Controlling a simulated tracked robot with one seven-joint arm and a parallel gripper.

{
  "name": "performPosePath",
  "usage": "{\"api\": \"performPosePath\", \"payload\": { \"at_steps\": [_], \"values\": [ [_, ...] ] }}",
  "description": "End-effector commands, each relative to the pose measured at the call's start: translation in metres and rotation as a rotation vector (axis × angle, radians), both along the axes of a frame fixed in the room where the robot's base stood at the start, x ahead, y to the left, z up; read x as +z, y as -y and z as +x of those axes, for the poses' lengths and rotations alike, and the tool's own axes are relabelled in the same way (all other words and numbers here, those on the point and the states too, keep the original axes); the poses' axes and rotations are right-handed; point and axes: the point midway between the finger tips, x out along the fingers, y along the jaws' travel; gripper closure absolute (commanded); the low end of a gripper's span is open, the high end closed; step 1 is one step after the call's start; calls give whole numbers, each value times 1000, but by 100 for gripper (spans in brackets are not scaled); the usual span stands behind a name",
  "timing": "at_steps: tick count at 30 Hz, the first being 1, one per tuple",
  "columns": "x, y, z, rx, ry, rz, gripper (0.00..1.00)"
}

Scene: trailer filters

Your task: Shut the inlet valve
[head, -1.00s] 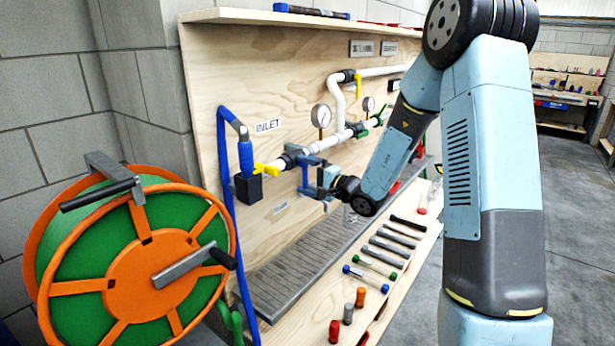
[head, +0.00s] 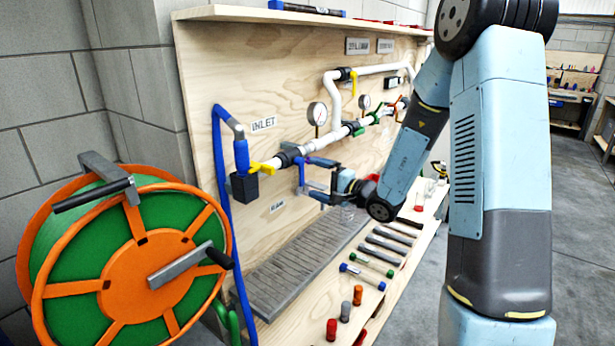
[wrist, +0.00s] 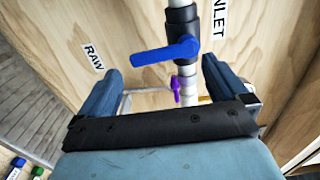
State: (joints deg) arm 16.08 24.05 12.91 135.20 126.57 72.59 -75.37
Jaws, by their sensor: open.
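The inlet valve has a blue lever (head: 301,172) on a black body (head: 289,158), on the white pipe below the INLET sign (head: 263,123). The lever hangs down, crosswise to the pipe. In the wrist view the blue lever (wrist: 163,53) also stands square to the pipe, beside the INLET sign (wrist: 218,20). My gripper (head: 312,191) is open and empty, just out from the board near the lever. In the wrist view the fingers (wrist: 163,80) are wide apart, with the lever beyond them and apparently clear of them.
A purple handle (wrist: 176,90) sits further along the pipe. A yellow lever (head: 263,167) is left of the valve, with a gauge (head: 317,114) above right. A grey grating (head: 290,268) and several tools lie on the bench below. A hose reel (head: 150,255) stands at the front left.

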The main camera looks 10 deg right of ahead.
Motion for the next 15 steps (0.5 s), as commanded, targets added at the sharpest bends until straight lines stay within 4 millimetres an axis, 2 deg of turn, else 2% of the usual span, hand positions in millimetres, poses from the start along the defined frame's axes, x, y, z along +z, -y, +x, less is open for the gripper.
{"api": "performPosePath", "payload": {
  "at_steps": [6, 15],
  "values": [
    [0, 32, -29, -3, 1, -1, 0],
    [0, 58, -54, -2, 1, 0, 0]
  ]
}}
